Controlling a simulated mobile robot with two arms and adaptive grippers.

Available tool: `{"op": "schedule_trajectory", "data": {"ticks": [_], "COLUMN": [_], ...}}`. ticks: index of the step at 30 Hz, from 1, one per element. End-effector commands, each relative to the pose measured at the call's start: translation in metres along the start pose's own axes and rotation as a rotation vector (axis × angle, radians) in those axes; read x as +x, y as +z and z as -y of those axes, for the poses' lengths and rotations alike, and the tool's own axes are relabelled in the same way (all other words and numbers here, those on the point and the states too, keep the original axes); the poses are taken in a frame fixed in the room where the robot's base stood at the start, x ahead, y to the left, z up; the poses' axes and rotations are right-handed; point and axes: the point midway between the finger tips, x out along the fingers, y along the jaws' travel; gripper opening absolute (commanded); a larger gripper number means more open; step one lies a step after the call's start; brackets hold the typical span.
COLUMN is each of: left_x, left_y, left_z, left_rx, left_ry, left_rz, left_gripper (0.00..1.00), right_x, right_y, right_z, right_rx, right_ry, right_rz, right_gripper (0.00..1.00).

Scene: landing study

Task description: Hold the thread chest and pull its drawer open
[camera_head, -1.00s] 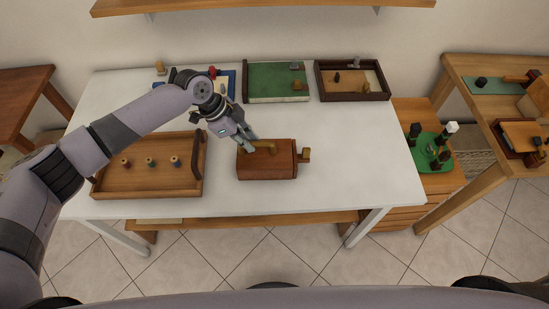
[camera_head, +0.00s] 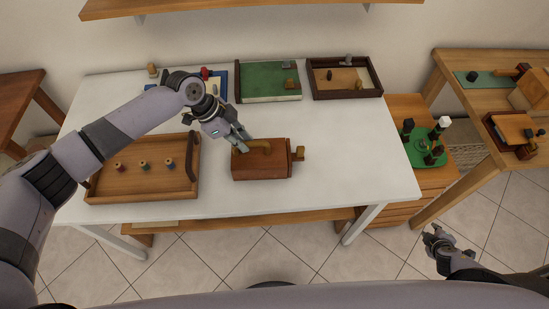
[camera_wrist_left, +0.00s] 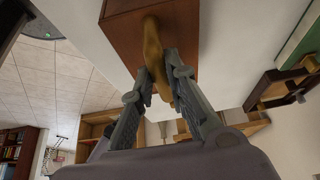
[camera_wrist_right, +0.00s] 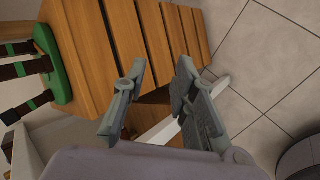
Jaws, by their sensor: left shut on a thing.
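The thread chest (camera_head: 262,166) is a reddish-brown wooden box on the white table, with a brass-coloured handle (camera_head: 260,147) on top and a small knob (camera_head: 299,153) at its right end. My left gripper (camera_head: 246,142) is shut on the handle. The left wrist view shows its fingers (camera_wrist_left: 163,82) on both sides of the handle, with the chest (camera_wrist_left: 180,25) behind. The drawer's gap cannot be made out. My right gripper (camera_head: 432,232) is low at the right, off the table. In the right wrist view its fingers (camera_wrist_right: 150,82) are apart with nothing between them.
A wooden tray (camera_head: 108,194) with several thread spools stands left of the chest. A green board (camera_head: 268,80) and a dark-framed tray (camera_head: 345,95) lie at the back. A wooden drawer unit (camera_head: 400,185) with a green round stand is at the right. The table right of the chest is clear.

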Motion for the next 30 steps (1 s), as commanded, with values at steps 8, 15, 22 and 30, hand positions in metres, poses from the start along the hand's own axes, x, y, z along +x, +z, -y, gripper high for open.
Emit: {"op": "schedule_trajectory", "data": {"ticks": [8,15,22,30], "left_x": [0.0,0.0,0.0,0.0], "left_y": [0.0,0.0,0.0,0.0], "left_z": [0.0,0.0,0.0,0.0], "left_rx": [0.0,0.0,0.0,0.0], "left_ry": [0.0,0.0,-0.001,-0.001], "left_rz": [-0.001,-0.001,-0.001,-0.001], "left_gripper": [0.0,0.0,0.0,0.0], "right_x": [-0.023,-0.041,-0.054,-0.111], "right_y": [0.0,-0.061,-0.157,-0.269], "right_z": [-0.129,-0.192,-0.224,-0.272], "right_rx": [-0.287,-0.292,-0.1,0.028], "right_ry": [0.202,0.213,0.107,0.017], "right_rz": [-0.111,-0.292,-0.528,-0.876], "right_gripper": [0.26,0.26,0.26,0.26]}}
